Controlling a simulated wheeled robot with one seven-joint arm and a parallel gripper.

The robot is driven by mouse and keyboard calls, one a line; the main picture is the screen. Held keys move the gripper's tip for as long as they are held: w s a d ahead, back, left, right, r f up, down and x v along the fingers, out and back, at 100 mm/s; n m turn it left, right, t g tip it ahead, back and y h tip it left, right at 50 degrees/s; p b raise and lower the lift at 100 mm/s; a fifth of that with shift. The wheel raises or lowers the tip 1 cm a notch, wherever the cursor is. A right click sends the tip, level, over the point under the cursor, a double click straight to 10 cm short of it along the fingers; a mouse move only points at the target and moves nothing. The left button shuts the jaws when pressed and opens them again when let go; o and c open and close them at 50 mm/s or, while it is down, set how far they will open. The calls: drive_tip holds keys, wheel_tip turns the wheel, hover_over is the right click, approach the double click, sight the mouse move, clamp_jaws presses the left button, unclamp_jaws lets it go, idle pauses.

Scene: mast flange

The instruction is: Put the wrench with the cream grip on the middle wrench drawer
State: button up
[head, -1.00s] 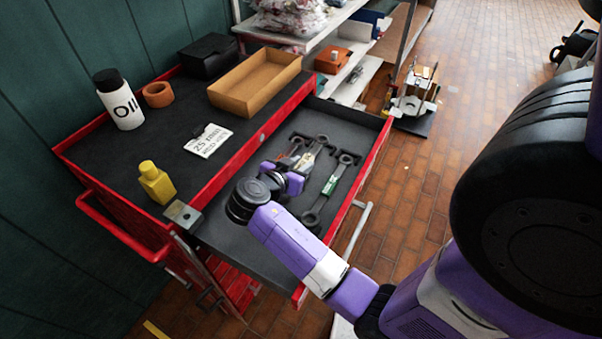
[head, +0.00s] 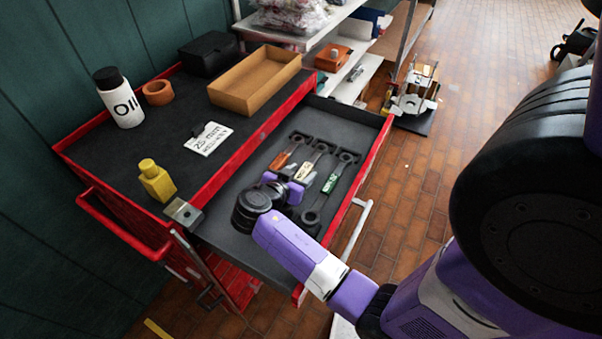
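The wrench with the cream grip (head: 303,172) lies in the open drawer (head: 250,203), between a wrench with an orange-red grip (head: 281,160) on its left and a wrench with a green grip (head: 330,183) on its right. Its head end points to the back of the drawer, and its near end is hidden by my arm. My gripper (head: 294,186) is low over the drawer, at the near part of the cream grip. My wrist covers most of the fingers, so I cannot tell whether they are open, shut or touching the wrench.
The red cabinet's top holds an oil bottle (head: 120,99), a yellow bottle (head: 156,182), an orange ring (head: 158,93), a cardboard tray (head: 255,80), a black box (head: 208,55) and a label card (head: 208,139). The drawer's near-left floor is clear.

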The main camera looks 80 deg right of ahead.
drive_tip(key=shift+r, duration=0.2)
drive_tip(key=shift+w+a, duration=0.1)
drive_tip(key=shift+a, duration=0.15)
drive_tip(key=b+v, duration=0.1)
drive_tip(key=v, duration=1)
drive_tip(key=shift+a+r+b, duration=0.1)
drive_tip(key=shift+a+b, duration=0.1)
drive_tip(key=shift+b, duration=0.1)
